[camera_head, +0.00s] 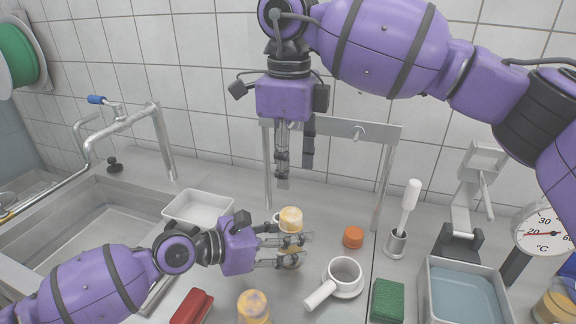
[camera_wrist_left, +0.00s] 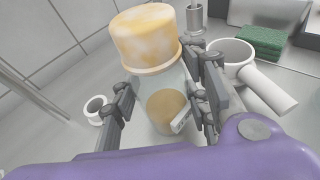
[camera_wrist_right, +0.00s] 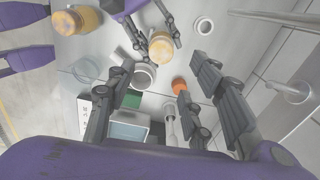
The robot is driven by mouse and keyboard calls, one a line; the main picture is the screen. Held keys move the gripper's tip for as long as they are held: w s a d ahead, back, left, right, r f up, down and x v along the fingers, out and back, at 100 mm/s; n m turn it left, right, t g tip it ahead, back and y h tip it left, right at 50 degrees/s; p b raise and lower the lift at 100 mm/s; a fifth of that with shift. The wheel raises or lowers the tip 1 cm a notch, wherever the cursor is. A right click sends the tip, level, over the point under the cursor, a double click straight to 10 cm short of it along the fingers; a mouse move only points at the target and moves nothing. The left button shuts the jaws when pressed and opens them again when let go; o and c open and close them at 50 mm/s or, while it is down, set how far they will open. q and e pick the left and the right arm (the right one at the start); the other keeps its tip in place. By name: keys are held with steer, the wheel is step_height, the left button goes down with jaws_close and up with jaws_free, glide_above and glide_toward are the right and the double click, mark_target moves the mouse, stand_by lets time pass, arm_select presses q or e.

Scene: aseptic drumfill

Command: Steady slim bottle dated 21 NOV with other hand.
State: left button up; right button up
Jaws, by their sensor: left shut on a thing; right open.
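A bottle with a mottled yellow-white cap (camera_head: 290,219) stands at the middle of the counter. In the left wrist view its clear body (camera_wrist_left: 162,85) holds amber liquid; only the edge of a pale label shows, and I cannot read a date. My left gripper (camera_head: 298,249) is shut on this bottle's body from the left, below the cap. My right gripper (camera_head: 294,168) is open and empty, pointing down above and behind the bottle. The right wrist view shows the held bottle's cap (camera_wrist_right: 161,47) beyond its spread fingers. A second similarly capped bottle (camera_head: 253,306) stands nearer the front.
A white handled cup (camera_head: 344,272), an orange cap (camera_head: 353,236), a green sponge (camera_head: 387,300) and a brush in a holder (camera_head: 396,243) lie to the right. A metal frame (camera_head: 385,176) stands behind. A white tray (camera_head: 198,208) and sink (camera_head: 95,225) are left.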

mark_target(287, 215)
arm_select(q)
steer(key=shift+s+f, duration=0.15)
steer(key=shift+f, duration=0.3)
steer(key=shift+a, duration=0.1)
arm_select(e)
step_height(287, 215, down, 12)
steer(key=m, duration=0.9)
steer(key=shift+m, duration=0.4)
steer(key=shift+s+a, duration=0.15)
steer(key=shift+a, duration=0.05)
jaws_close()
arm_select(q)
steer(key=shift+r, duration=0.2)
arm_select(e)
steer(key=shift+d+r, duration=0.1)
steer(key=shift+r, duration=0.55)
arm_select(q)
steer(key=shift+r, duration=0.1)
arm_select(e)
steer(key=shift+r, duration=2.15)
